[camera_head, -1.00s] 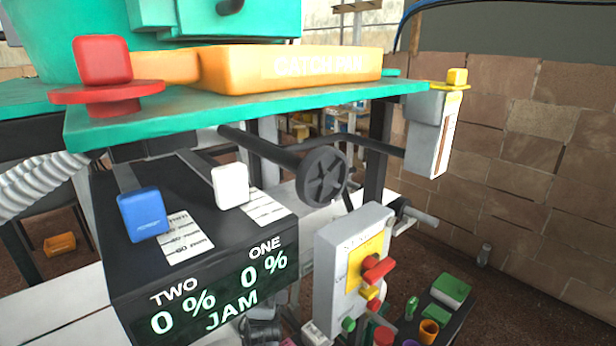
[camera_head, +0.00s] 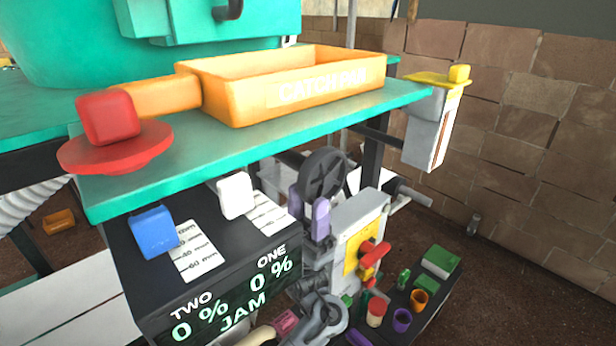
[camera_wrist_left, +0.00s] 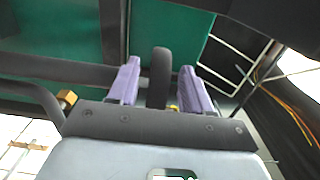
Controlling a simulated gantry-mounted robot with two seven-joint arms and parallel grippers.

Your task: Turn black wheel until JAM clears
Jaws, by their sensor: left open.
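The black wheel (camera_head: 322,175) stands on its shaft under the green tabletop, its lower edge partly hidden by my left gripper. My left gripper (camera_head: 308,207) has purple fingers and reaches up to the wheel from below. In the left wrist view the wheel's rim (camera_wrist_left: 160,75) shows edge-on between the two open fingers (camera_wrist_left: 159,88), with a gap visible on each side. The black display panel (camera_head: 235,300) reads TWO 0 %, ONE 0 % and JAM in green-white letters. My right gripper is not in view.
A grey control box (camera_head: 355,235) with red knobs stands close right of my left gripper. White (camera_head: 235,195) and blue (camera_head: 153,232) slider handles sit left of it. The orange catch pan (camera_head: 300,85) and red knob (camera_head: 110,125) are on the green tabletop above. Small coloured parts lie lower right.

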